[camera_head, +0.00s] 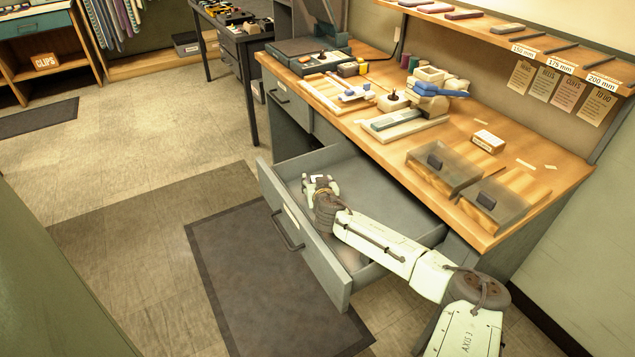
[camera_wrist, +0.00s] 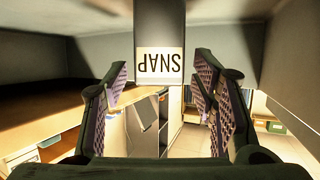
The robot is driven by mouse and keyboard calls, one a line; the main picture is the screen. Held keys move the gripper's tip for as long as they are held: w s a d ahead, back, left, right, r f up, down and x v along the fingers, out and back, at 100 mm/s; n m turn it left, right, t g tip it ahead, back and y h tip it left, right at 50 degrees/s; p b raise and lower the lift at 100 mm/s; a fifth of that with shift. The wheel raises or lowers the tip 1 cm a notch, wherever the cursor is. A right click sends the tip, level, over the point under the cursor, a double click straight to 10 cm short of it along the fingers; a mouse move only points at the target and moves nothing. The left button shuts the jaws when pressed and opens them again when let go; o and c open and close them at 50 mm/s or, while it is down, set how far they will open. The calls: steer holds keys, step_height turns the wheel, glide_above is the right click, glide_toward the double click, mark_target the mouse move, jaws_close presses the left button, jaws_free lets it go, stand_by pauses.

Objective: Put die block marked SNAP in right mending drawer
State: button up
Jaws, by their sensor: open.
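The die block (camera_wrist: 160,30) shows at the top middle of the wrist view, dark grey with a pale label reading SNAP upside down. It lies between the two fingers of my gripper (camera_wrist: 160,82), with gaps at both sides. In the head view my gripper (camera_head: 318,183) is low inside the pulled-out drawer (camera_head: 291,242) under the bench's right part. It is open. The block cannot be made out there. Whether it rests on the drawer floor is hard to tell.
Two translucent trays (camera_head: 459,178), each with a dark block, stand on the workbench (camera_head: 385,165) above the drawer. A small labelled box (camera_head: 487,141) and several tools lie behind and left of them. A dark mat (camera_head: 265,285) covers the floor before the drawer.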

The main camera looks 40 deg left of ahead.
steer(key=b+v, duration=0.1)
steer(key=v, duration=0.5)
steer(key=shift+s+d, duration=0.25)
steer(key=shift+r, duration=0.1)
